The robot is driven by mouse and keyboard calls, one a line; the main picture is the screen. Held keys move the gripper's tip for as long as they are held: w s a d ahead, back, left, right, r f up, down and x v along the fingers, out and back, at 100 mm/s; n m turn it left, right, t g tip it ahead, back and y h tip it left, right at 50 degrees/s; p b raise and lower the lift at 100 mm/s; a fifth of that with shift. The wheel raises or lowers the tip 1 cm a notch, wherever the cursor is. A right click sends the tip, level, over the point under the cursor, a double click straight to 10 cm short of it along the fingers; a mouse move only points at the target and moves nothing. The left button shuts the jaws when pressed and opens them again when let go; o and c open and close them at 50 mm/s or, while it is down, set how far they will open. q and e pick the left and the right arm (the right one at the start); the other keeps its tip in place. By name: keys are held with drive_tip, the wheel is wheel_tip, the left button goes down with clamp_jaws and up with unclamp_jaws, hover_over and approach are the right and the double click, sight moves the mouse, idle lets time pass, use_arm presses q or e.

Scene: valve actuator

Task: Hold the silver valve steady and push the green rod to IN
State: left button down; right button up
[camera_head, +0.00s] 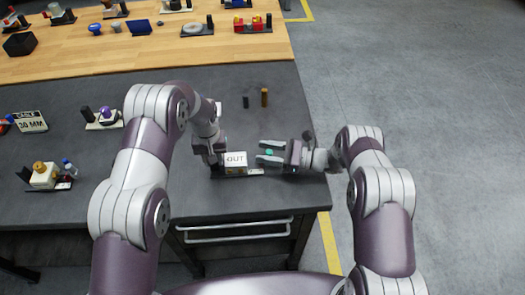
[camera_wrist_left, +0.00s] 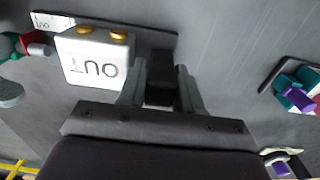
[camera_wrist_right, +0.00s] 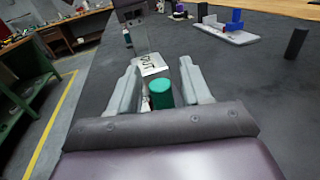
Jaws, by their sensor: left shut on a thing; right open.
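The silver valve (camera_head: 235,160) is a pale box on a dark base at the table's front edge, marked OUT; it also shows in the left wrist view (camera_wrist_left: 92,58). The green rod (camera_head: 269,153) ends in a green knob on its right side, with a red part beside it in the left wrist view. My left gripper (camera_wrist_left: 160,68) is shut on a black upright post (camera_wrist_left: 158,92) beside the box. My right gripper (camera_head: 261,151) is open, its fingers on either side of the green knob (camera_wrist_right: 161,92), with gaps visible in the right wrist view.
A CABLE 30 MM block (camera_head: 31,121) and other devices are at left. A wooden table (camera_head: 140,58) with several items lies beyond. The grey top between is mostly clear.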

sight(249, 165)
use_arm(q)
drive_tip(key=shift+s+f, duration=0.15)
use_arm(e)
drive_tip(key=shift+w+a, duration=0.15)
drive_tip(key=shift+a, duration=0.55)
clamp_jaws()
drive_tip(key=shift+a, duration=2.25)
unclamp_jaws()
drive_tip(key=shift+d, duration=0.1)
drive_tip(key=v, duration=1.2)
